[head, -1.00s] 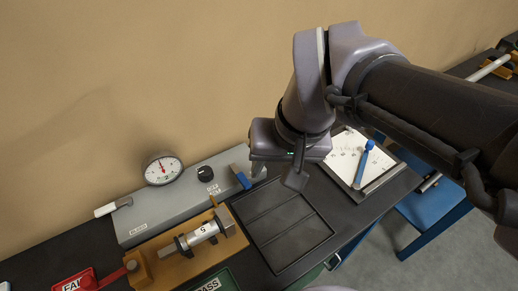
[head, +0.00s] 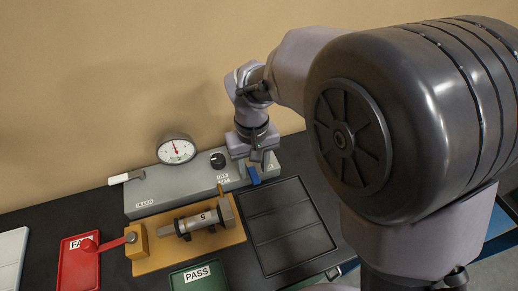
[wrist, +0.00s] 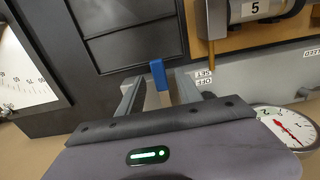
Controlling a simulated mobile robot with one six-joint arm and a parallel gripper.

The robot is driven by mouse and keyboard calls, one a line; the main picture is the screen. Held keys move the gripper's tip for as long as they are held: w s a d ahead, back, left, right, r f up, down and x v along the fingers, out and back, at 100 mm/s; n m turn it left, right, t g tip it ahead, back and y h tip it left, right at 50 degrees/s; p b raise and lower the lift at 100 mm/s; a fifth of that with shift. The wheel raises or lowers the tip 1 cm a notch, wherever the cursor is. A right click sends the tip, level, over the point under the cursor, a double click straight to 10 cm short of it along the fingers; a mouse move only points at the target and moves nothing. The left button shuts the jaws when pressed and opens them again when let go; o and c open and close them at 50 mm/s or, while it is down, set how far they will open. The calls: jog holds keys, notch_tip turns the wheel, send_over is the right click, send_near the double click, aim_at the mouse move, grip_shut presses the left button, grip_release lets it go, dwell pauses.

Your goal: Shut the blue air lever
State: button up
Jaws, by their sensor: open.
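My gripper (head: 259,163) is above the right end of the box, pointing down. In the wrist view my gripper (wrist: 158,92) is open, with one finger on each side of the lever. I cannot tell whether either finger touches it.
A dial gauge (head: 176,149), a black knob (head: 217,160) and a white-handled lever (head: 126,178) are on the box. An orange fixture (head: 144,265) holds a numbered metal cylinder (head: 201,219). A dark tray (head: 288,232), red FAIL tray (head: 78,272) and green PASS tray (head: 198,279) lie in front.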

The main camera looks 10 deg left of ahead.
jog(key=shift+f, duration=0.75)
jog(key=shift+c, duration=0.4)
grip_shut()
dwell(0.5)
